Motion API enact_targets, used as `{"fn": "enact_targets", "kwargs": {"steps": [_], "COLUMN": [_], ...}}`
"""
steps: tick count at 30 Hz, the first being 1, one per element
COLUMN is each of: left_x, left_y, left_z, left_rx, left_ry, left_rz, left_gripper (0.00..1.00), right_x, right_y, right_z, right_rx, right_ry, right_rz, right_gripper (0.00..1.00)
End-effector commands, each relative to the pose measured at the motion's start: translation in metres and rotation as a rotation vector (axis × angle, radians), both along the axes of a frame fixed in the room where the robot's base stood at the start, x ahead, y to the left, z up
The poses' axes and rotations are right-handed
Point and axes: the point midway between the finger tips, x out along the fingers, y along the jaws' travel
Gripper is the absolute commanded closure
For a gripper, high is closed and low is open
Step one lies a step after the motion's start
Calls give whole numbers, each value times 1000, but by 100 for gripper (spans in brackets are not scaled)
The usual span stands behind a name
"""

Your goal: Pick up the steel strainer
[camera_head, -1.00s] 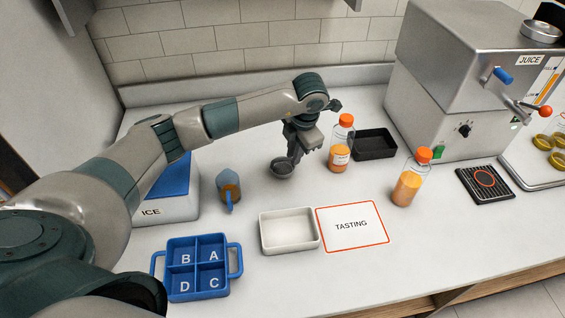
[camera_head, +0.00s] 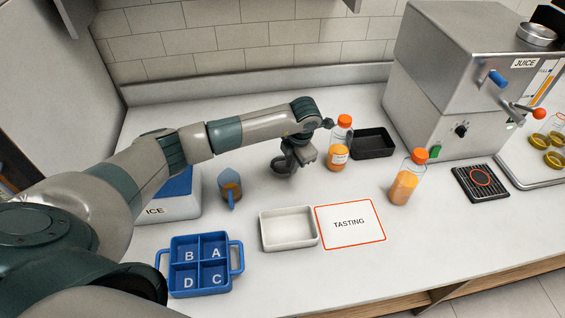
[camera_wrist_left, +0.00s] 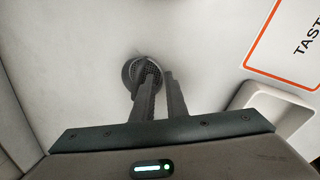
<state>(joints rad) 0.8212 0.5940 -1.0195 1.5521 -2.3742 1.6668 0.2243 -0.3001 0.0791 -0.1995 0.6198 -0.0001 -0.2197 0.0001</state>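The steel strainer (camera_head: 282,170) is a small dark round bowl on the white counter, left of the nearer-to-wall juice bottle. In the left wrist view the strainer's mesh bowl (camera_wrist_left: 131,70) shows just beyond the fingertips, partly covered by one finger. My left gripper (camera_head: 290,163) points down right at the strainer. In the left wrist view its two fingers (camera_wrist_left: 160,74) stand a little apart, with a narrow gap between them. The strainer's handle cannot be made out there. My right gripper is not in view.
Two orange-capped juice bottles (camera_head: 339,150) (camera_head: 405,184) and a black tray (camera_head: 374,136) stand to the right. A jug (camera_head: 230,190) and ice box (camera_head: 165,207) are left. A white tray (camera_head: 262,235), tasting card (camera_head: 350,240) and blue divided tray (camera_head: 165,262) lie in front.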

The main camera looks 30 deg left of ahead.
Motion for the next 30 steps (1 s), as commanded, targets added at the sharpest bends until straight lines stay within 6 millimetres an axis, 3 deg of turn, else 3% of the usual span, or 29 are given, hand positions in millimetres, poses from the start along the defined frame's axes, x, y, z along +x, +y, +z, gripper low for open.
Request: {"fn": "enact_targets", "kwargs": {"steps": [2, 9, 23, 24, 25, 30], "left_x": [0, 3, 3, 3, 3, 3], "left_y": [1, 5, 5, 5, 5, 5], "left_z": [-6, -27, -28, -28, -28, -28], "left_rx": [1, 1, 0, 0, 0, 0], "left_ry": [3, 1, 0, -1, -1, 0], "left_rz": [0, -1, -1, -1, -1, -1], "left_gripper": [87, 87, 87, 97, 100, 100], "right_x": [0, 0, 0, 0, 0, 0], "right_y": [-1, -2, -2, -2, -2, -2], "right_z": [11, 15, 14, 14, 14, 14], "right_rx": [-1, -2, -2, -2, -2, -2], "right_ry": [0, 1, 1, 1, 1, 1], "right_rz": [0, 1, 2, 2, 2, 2], "right_gripper": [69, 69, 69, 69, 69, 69]}}
